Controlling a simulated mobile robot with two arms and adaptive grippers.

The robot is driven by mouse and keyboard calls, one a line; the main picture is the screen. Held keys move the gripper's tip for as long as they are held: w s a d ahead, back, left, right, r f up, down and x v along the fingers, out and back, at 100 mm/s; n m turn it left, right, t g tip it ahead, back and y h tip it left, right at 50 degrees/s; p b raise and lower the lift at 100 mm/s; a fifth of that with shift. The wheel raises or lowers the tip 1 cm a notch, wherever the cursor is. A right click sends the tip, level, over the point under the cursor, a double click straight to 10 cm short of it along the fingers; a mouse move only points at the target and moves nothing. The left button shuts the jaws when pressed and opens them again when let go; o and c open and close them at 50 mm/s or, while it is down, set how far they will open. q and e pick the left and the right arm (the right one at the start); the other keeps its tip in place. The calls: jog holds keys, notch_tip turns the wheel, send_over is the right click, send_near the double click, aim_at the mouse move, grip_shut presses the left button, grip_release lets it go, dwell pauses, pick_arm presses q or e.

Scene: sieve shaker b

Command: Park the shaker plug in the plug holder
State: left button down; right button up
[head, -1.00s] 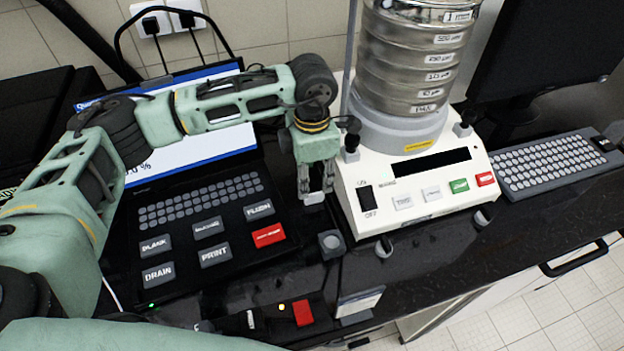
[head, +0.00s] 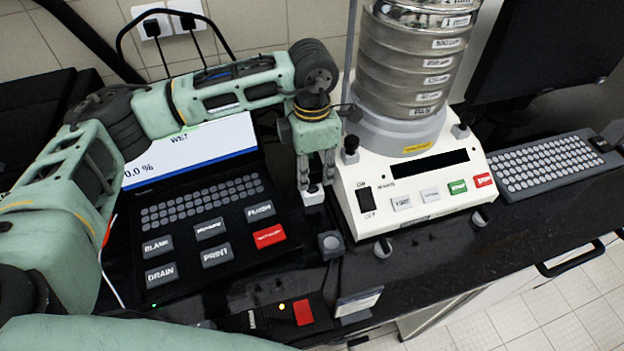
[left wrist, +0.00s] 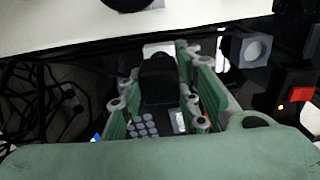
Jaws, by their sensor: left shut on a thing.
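My left gripper (head: 316,182) points down at the front left of the sieve shaker (head: 415,190). In the left wrist view it is shut on a black plug (left wrist: 158,80) between its green fingers. A small white block (head: 313,196) is directly below the fingertips, beside the shaker's left side; it also shows in the left wrist view (left wrist: 158,48), at the plug's end. I cannot tell whether the plug sits in it or just above it. A grey block with a round recess (head: 331,244), possibly the plug holder, stands nearer the bench's front and looks empty. My right gripper is not in view.
A black keypad instrument (head: 205,225) with a screen lies close to the left of my gripper. A small box with a red button (head: 303,312) and a tilted card (head: 358,304) are near the front edge.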

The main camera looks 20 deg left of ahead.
aim_at(312, 166)
pick_arm(q)
jog(key=shift+r+p, duration=0.45)
jog(key=shift+r, duration=0.9)
jog(key=shift+r, duration=0.1)
jog(key=shift+r+p, duration=0.4)
jog(key=shift+r, duration=1)
